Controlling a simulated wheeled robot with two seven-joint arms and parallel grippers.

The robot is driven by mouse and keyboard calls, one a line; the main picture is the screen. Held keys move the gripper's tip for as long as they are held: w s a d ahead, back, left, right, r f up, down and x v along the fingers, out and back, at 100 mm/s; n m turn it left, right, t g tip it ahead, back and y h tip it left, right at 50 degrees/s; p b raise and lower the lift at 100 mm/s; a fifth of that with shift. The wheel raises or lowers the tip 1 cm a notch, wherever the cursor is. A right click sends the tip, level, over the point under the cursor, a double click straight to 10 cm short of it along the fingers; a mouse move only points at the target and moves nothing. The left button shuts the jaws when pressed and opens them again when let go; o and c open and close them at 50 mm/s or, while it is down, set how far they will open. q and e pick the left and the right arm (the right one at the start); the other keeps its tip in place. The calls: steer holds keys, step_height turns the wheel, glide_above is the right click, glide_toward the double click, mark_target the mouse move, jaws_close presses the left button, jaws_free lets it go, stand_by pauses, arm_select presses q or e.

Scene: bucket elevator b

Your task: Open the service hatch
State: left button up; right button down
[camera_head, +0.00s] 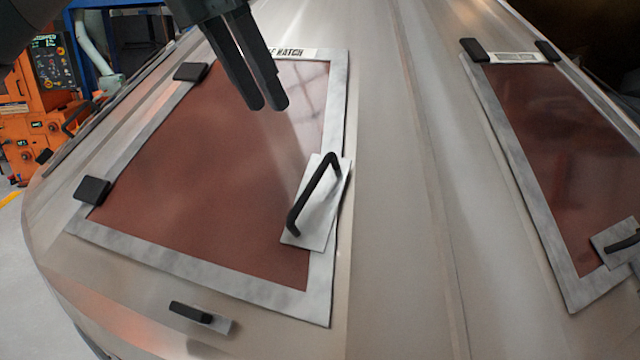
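The service hatch (200,160) is a reddish-brown panel in a pale metal frame on the sloping metal casing. Its label (297,53) at the top edge is partly covered by my gripper and reads "...E HATCH". A black bar handle (315,192) on a pale plate sits at the hatch's right side. Two black hinge blocks (92,190) are on the left edge. The hatch lies flat in its frame and looks closed. My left gripper (265,106) hangs over the hatch's upper part, above and left of the handle, apart from it. Its dark fingers lie close together, holding nothing. My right gripper is out of view.
A second framed reddish panel (560,140) with its own black handle (618,242) is at the right. A small black handle (190,312) sits on the casing below the hatch. An orange machine with a control panel (52,62) stands at the left.

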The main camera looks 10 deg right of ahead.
mark_target(309, 184)
arm_select(q)
steer(key=shift+w+a, duration=0.1)
steer(key=shift+a, duration=0.1)
steer(key=shift+d+f, duration=0.1)
